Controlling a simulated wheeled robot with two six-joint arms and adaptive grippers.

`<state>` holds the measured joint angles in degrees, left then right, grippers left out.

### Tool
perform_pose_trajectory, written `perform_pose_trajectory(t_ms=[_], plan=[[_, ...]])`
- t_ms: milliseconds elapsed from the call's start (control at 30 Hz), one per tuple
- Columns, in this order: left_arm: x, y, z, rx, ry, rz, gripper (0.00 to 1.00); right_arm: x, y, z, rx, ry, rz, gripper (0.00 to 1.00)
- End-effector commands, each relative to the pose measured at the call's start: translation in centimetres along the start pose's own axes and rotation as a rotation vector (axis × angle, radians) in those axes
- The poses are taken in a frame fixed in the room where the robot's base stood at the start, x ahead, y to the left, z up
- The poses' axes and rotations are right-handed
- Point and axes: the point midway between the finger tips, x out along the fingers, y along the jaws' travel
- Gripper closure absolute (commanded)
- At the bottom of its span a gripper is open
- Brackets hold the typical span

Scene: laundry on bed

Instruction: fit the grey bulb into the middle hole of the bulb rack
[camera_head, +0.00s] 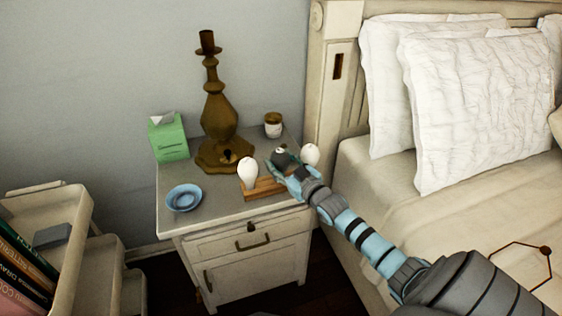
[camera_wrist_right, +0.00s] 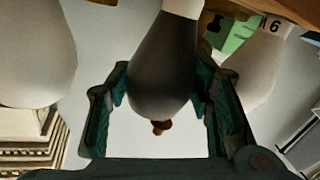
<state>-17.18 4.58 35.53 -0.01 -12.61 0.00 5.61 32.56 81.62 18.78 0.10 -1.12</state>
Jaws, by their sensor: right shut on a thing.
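The wooden bulb rack (camera_head: 262,188) lies on the nightstand with a white bulb (camera_head: 247,171) upright at its left end and another white bulb (camera_head: 311,154) at its right end. My right gripper (camera_head: 286,164) is between them over the rack's middle, shut on the grey bulb (camera_head: 281,157). In the right wrist view the grey bulb (camera_wrist_right: 160,75) sits between both fingers, with its pale base at the top edge beside the rack's wood (camera_wrist_right: 285,8). The middle hole is hidden, and I cannot tell whether the base is in it. My left gripper is not in view.
On the nightstand (camera_head: 218,218) stand a brown lamp base (camera_head: 219,110), a green tissue box (camera_head: 169,138), a blue dish (camera_head: 184,197) and a small lidded jar (camera_head: 273,125). The bed (camera_head: 440,220) is at the right, a book cart (camera_head: 65,230) at the left.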

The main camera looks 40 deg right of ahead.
Motion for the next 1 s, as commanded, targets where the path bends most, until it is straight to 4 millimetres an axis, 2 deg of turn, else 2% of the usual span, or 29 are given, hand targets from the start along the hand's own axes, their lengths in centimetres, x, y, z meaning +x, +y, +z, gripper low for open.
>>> perform_pose_trajectory(t_ms=[433, 467, 600, 867, 1000], plan=[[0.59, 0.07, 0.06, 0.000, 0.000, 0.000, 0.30, 0.02, -0.15, 0.57, 0.000, 0.000, 0.000, 0.78], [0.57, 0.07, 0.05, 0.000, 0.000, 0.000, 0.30, 0.02, -0.15, 0.54, 0.000, 0.000, 0.000, 0.50], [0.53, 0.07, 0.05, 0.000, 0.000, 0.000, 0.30, 0.02, -0.14, 0.50, 0.000, 0.000, 0.000, 0.29], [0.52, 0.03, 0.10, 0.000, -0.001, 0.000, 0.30, 0.01, -0.13, 0.51, 0.000, 0.000, 0.000, 0.29], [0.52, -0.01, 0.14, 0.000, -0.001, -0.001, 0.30, 0.01, -0.08, -0.11, -0.002, 0.001, -0.005, 0.29]])
